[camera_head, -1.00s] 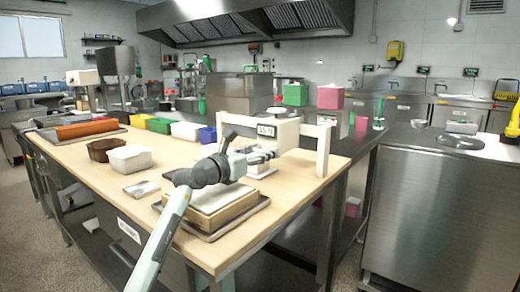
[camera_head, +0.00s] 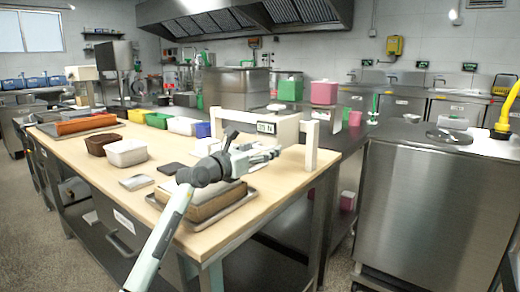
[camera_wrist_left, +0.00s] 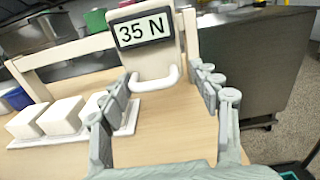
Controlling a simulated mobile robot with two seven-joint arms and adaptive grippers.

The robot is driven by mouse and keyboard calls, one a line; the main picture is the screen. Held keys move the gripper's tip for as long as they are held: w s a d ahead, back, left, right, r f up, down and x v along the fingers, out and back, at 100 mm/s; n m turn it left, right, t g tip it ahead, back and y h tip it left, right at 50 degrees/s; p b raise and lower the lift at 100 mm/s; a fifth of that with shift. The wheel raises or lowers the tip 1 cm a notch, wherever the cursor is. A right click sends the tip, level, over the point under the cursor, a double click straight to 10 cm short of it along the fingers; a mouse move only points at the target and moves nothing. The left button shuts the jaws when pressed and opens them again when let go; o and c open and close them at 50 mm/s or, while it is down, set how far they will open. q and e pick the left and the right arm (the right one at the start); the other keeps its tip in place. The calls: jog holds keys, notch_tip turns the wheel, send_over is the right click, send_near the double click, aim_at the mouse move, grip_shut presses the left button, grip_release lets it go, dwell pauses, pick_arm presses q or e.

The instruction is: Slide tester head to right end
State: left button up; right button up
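The tester head (camera_head: 268,127) is a cream block with a dark-framed display, hanging on a cream frame with two posts. In the left wrist view its display (camera_wrist_left: 143,30) reads 35 N and a white handle bar (camera_wrist_left: 153,79) juts from its lower edge. The frame's right post (camera_head: 312,143) stands to the right of the head. My left gripper (camera_head: 268,154) is in front of the head. The left wrist view shows its fingers (camera_wrist_left: 160,88) open, with the handle between and just beyond the tips; contact is not clear. My right gripper is out of view.
Several white blocks (camera_wrist_left: 63,116) lie on a white plate left of the gripper. A tray (camera_head: 243,200) with a brown-sided block is at the table's front. A white bin (camera_head: 127,153) and a brown bin (camera_head: 103,144) stand left. A steel cabinet (camera_head: 430,210) stands right.

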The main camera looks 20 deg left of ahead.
pick_arm(q)
jog(key=shift+s+f, duration=0.1)
jog(key=v, duration=1.2)
dwell(0.4)
